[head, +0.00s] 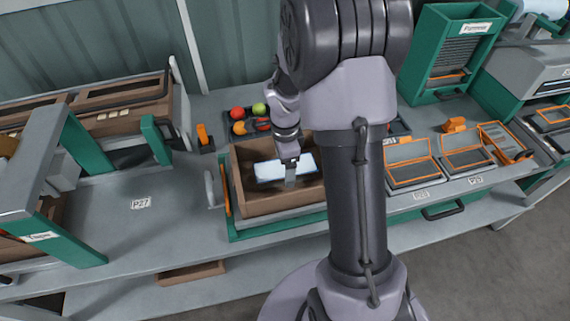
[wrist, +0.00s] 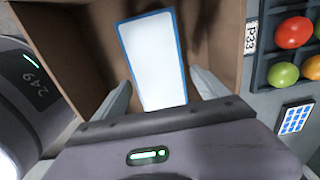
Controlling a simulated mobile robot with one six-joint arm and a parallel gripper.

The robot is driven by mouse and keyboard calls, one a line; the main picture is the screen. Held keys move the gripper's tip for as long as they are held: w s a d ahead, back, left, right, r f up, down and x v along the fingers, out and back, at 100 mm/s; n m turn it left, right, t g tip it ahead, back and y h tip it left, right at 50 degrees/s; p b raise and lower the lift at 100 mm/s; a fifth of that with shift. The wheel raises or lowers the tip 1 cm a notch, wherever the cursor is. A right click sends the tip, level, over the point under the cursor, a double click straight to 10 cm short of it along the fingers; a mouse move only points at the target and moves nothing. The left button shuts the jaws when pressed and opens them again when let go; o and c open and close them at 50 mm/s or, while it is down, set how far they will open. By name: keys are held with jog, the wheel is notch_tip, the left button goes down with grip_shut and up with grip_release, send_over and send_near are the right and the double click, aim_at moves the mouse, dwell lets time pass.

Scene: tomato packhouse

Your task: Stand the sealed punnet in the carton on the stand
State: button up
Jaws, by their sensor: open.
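The sealed punnet (head: 270,170) has a pale white top with a blue rim. It is inside the brown carton (head: 285,205), which sits on the green stand (head: 280,230). In the wrist view the punnet (wrist: 152,50) lies slightly tilted within the carton walls (wrist: 228,40). My gripper (head: 290,180) is down in the carton at the punnet. In the wrist view my gripper (wrist: 162,85) is open, one finger on either side of the punnet's near end, with gaps visible. Whether the punnet's underside rests flat on the carton floor is hidden.
A dark tray of red, orange and green tomatoes (head: 248,120) stands behind the carton; its tomatoes (wrist: 293,33) also show in the wrist view. Orange-framed trays (head: 412,165) lie to the right. The bench left of the carton, around label P27 (head: 140,203), is clear.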

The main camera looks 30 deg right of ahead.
jog(key=shift+r, duration=0.1)
jog(key=s+a+r+n+t+p, duration=0.1)
jog(key=a+r+n+p, duration=0.1)
jog(key=r, duration=0.7)
jog(key=s+a+r+n+t+p, duration=0.1)
jog(key=a+r+n+p, duration=0.15)
jog(key=r, duration=0.75)
jog(key=s+a+r+n+t+y, duration=0.1)
jog(key=s+a+r+n+t, duration=0.1)
jog(key=s+a+r+n, duration=0.2)
jog(key=s+a+r+n+t+y, duration=0.1)
jog(key=s+a+r+n, duration=0.3)
jog(key=s+a+n, duration=0.3)
jog(key=s+n, duration=0.1)
jog(key=s, duration=0.3)
jog(key=shift+a+t, duration=0.4)
